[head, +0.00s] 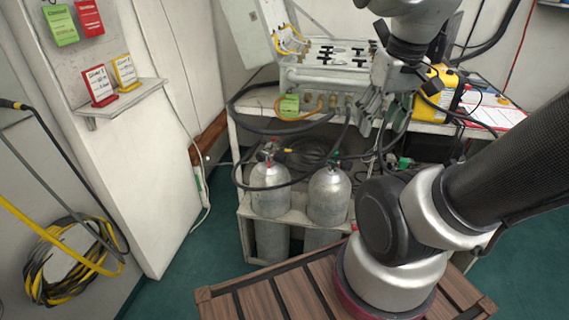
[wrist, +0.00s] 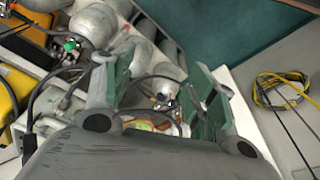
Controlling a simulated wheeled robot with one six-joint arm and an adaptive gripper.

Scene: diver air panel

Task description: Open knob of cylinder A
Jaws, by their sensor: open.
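Two grey cylinders stand in a white rack below the panel. The left cylinder (head: 270,182) has a reddish valve knob (head: 268,151) on top; the right cylinder (head: 329,192) has a green knob (head: 335,157). I cannot read which one is A. My gripper (head: 376,118) is open and empty, in front of the panel, above and to the right of both knobs. In the wrist view my gripper (wrist: 165,80) has its fingers spread, with a cylinder valve and hose visible between them. The green knob (wrist: 69,44) shows left of the fingers.
The air panel (head: 325,75) with black handles stands behind, with black hoses looping down past the cylinders. A yellow case (head: 441,88) sits on the bench at right. A wooden slatted platform (head: 265,300) lies in front. Tags (head: 100,87) stand on a wall shelf. Green floor is open at left.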

